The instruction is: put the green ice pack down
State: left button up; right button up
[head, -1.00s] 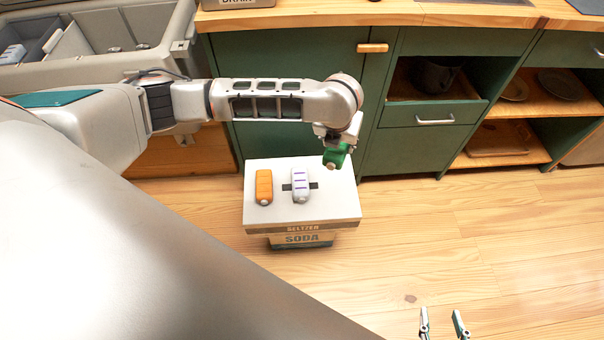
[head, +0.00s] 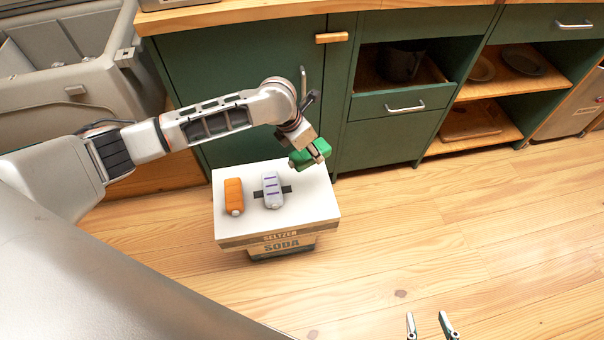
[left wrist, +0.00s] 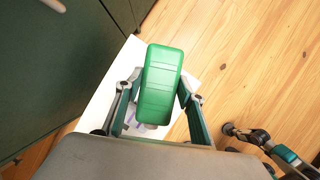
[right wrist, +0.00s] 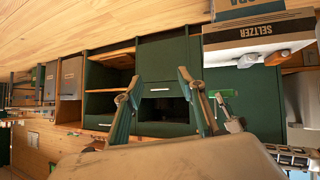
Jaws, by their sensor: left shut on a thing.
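The green ice pack (head: 308,155) is held in my left gripper (head: 318,152), above the right back part of the white-topped box (head: 310,205). In the left wrist view the green ice pack (left wrist: 160,85) sits between both fingers, with the white top below it. An orange pack (head: 234,194) and a pale pack with purple stripes (head: 271,188) lie on the left and middle of the white top. My right gripper (head: 428,325) is at the bottom of the head view, fingers apart and empty. In the right wrist view its fingers (right wrist: 160,95) are also spread.
The white top has free room at its right. Green cabinets (head: 390,140) with a wooden counter stand close behind. Open shelves (head: 490,110) hold dishes at the right. A grey bin (head: 75,110) stands at the left. The wooden floor (head: 430,230) is clear.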

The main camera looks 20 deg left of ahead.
pick_arm(q)
notch_tip(320, 180, down, 10)
jog(key=b, duration=0.2)
jog(key=shift+b, duration=0.3)
jog(key=shift+f, duration=0.3)
jog(key=f+b, duration=0.1)
jog(key=f, duration=0.2)
jog(key=shift+s+f, duration=0.15)
jog(key=shift+s, duration=0.05)
jog(key=shift+w+f+b, duration=0.2)
jog(key=shift+f+b, duration=0.25)
jog(key=shift+f, duration=0.25)
jog(key=shift+c, duration=0.7)
jog(key=shift+o, duration=0.2)
jog(key=shift+r, duration=0.1)
jog(key=o, duration=1.3)
jog(key=shift+f, duration=0.2)
jog(key=shift+o, duration=0.5)
pick_arm(e)
jog(key=shift+m+t+y, duration=0.5)
jog(key=shift+t+y, duration=0.1)
jog(key=a+r, duration=0.1)
jog(key=w+a, duration=0.1)
jog(key=a, duration=0.1)
jog(key=w+a+r, duration=0.1)
jog(key=shift+w+a+r, duration=0.1)
jog(key=shift+a+r, duration=0.2)
jog(key=shift+r, duration=0.05)
